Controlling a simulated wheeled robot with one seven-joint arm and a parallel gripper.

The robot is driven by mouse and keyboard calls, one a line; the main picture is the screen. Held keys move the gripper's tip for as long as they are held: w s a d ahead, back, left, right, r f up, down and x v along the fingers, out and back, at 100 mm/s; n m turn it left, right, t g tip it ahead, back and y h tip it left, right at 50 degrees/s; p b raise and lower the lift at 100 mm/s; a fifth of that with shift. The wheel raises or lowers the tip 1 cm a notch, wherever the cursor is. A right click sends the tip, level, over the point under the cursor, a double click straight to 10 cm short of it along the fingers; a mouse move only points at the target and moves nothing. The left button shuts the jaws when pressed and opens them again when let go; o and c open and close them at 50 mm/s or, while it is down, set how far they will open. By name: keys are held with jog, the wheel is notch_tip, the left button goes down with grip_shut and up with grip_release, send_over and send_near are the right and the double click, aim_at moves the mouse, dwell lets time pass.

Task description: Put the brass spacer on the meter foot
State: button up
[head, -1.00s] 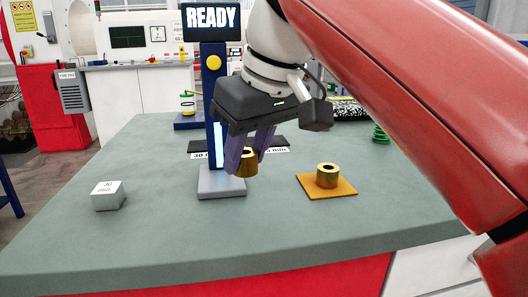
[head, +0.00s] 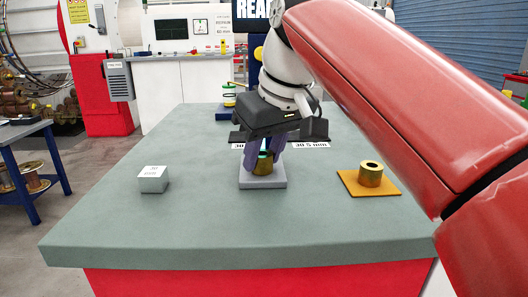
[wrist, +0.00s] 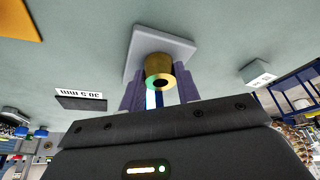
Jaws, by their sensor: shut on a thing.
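The brass spacer (head: 263,164) is a short gold ring, upright between the purple fingers of my gripper (head: 262,169), which is shut on it. The meter foot (head: 277,183) is a pale grey square plate directly below it. The spacer is over the middle of the plate, at or just above its surface; I cannot tell whether they touch. In the wrist view the spacer (wrist: 159,68) shows its dark hole, with the foot (wrist: 171,43) behind it. My arm and gripper hide most of the meter column.
A second brass ring (head: 371,173) stands on an orange mat (head: 353,187) at the right. A pale block (head: 153,180) marked 30 mm stands at the left. Dark strips with size labels lie behind the foot. The front of the grey bench (head: 200,235) is clear.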

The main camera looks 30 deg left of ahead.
jog(key=o, duration=1.1)
jog(key=shift+f, duration=0.1)
jog(key=shift+c, duration=0.2)
jog(key=shift+r, duration=0.3)
jog(key=p+v, duration=0.2)
jog(key=v, duration=0.9)
jog(key=shift+d+r+p, duration=0.2)
jog(key=shift+r+p, duration=0.15)
jog(key=shift+p, duration=0.05)
